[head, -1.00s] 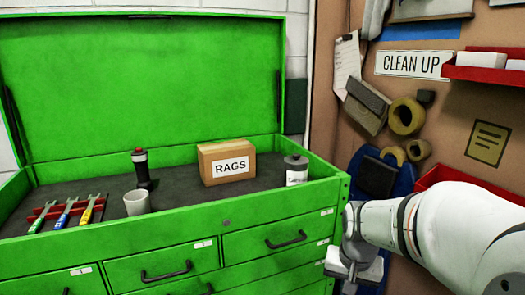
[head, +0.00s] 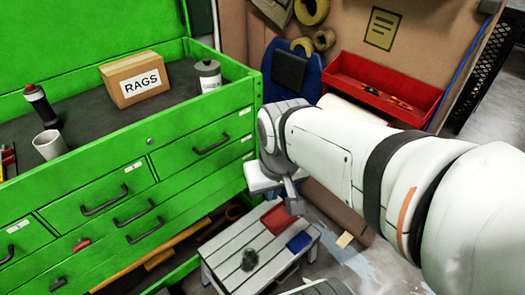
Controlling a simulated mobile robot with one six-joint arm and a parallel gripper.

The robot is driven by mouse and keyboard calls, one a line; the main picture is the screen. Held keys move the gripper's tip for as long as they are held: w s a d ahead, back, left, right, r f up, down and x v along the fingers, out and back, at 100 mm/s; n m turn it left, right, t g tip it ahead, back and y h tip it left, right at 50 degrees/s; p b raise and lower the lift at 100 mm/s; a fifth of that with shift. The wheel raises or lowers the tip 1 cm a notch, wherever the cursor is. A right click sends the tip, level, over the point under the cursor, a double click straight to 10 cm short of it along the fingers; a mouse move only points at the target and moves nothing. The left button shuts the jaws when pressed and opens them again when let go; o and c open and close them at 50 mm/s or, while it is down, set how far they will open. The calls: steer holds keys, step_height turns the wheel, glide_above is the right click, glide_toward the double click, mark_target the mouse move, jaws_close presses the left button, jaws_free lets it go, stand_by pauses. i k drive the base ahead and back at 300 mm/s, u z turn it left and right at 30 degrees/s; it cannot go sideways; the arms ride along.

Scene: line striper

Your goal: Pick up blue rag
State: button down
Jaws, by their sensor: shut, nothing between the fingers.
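A small flat blue cloth, the blue rag (head: 299,241), lies on the right part of a low grey slatted bench (head: 222,258) on the floor. A red cloth (head: 277,217) lies behind it on the same bench. My gripper (head: 291,205) hangs down at the end of my arm, by the right end of the green chest. In the picture it is just above and beside the red cloth, apart from the blue rag. It looks shut and empty; its fingertips are small and partly hard to make out.
A dark grey fuzzy clump (head: 250,260) lies on the bench, left of the blue rag. The green tool chest (head: 185,150) holds a box labelled RAGS (head: 135,79), a canister (head: 208,78) and a white cup (head: 49,145). A red tray (head: 385,90) is mounted behind my arm.

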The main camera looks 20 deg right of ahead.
mark_target(302, 241)
steer(key=u, duration=0.05)
steer(key=k, duration=2.3)
steer(key=z, duration=0.2)
steer(key=i, duration=0.5)
steer(key=u, duration=0.1)
